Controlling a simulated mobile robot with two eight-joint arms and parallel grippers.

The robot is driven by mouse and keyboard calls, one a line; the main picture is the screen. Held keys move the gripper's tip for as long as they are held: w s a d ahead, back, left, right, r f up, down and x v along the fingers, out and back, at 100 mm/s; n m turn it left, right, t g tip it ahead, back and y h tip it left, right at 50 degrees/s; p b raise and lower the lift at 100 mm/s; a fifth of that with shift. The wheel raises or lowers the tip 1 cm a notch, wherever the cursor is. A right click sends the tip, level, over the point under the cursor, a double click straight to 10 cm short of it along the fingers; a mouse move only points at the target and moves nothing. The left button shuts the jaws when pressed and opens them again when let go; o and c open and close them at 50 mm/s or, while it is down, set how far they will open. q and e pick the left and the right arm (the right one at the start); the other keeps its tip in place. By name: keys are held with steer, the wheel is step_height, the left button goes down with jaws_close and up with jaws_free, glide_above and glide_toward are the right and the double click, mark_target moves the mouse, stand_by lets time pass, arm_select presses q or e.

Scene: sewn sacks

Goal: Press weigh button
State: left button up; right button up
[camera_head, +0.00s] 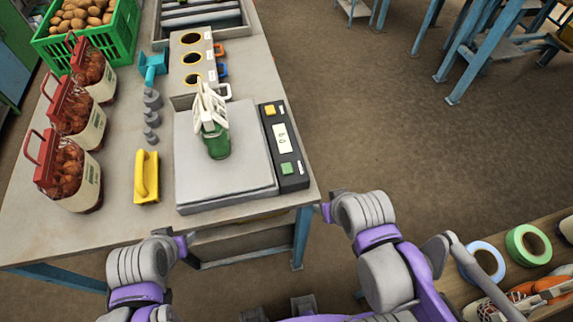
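A scale with a flat grey plate (203,172) stands on the table. A black control panel (291,183) runs along its right side. The panel has a yellow button (270,110) at the far end, a white display (282,138) in the middle and a green button (287,169) at the near end. A green item with a white top (217,143) stands on the plate. My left gripper (186,246) is at the near table edge, below the scale. My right gripper (326,213) is just right of the table's near right corner, apart from the panel. Fingers of both are unclear.
Three filled sacks with red handles (75,172) stand on the left. A yellow handled tool (147,178), grey weights (151,117) and a grey box with round holes (191,58) surround the scale. A green potato crate (122,33) is at the back. Tape rolls (528,245) lie lower right.

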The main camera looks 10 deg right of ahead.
jaws_close()
stand_by(1.5)
